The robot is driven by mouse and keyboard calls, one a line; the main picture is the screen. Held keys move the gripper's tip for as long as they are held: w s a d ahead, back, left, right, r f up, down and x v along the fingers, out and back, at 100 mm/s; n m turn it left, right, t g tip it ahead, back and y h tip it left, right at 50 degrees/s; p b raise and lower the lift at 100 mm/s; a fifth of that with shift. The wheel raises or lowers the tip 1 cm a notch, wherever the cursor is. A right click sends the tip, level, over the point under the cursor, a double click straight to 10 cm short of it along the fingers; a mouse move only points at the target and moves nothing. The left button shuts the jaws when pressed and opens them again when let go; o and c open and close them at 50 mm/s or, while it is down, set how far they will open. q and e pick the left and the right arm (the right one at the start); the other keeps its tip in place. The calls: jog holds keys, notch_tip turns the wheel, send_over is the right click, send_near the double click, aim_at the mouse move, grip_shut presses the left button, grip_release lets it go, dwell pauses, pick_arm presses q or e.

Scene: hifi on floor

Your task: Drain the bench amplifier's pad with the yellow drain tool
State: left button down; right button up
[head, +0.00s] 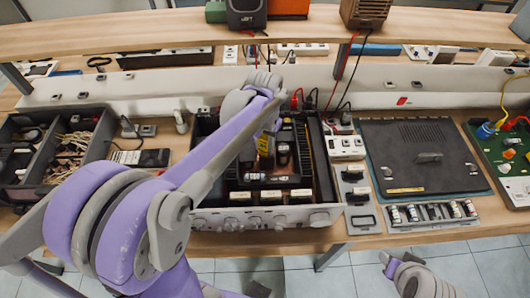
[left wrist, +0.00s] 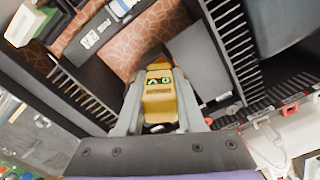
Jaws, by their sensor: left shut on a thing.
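The bench amplifier (head: 290,214) stands open on the bench, its dark inside facing up and its knobbed front panel towards me. My left gripper (head: 266,135) is over its inside, shut on the yellow drain tool (head: 264,146). In the left wrist view the yellow drain tool (left wrist: 160,98) sits between the two grey fingers of the left gripper (left wrist: 160,118), above a brown board and finned heat sinks. I cannot make out the pad or whether the tool touches anything. My right gripper (head: 388,262) is low at the front, away from the amplifier; its opening is unclear.
A divided dark tray (head: 70,148) lies left of the amplifier. On the right are a dark cover on a mat (head: 376,160), a rack of small bottles (head: 432,214) and a green board (head: 512,160). A wooden shelf (head: 180,35) runs across the back above the bench.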

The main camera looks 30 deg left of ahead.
pick_arm(q)
jog(key=shift+w+r+p, duration=0.1)
jog(key=shift+r+p, duration=1.2)
jog(key=shift+r, duration=1.35)
jog(key=shift+r+p, duration=0.55)
jog(key=shift+r, duration=0.85)
pick_arm(e)
jog(key=w+r, duration=0.3)
jog(key=r, duration=0.2)
jog(key=shift+r+t, duration=0.25)
jog(key=shift+t, duration=0.05)
jog(key=shift+s, duration=0.1)
pick_arm(q)
jog(key=shift+f, duration=0.15)
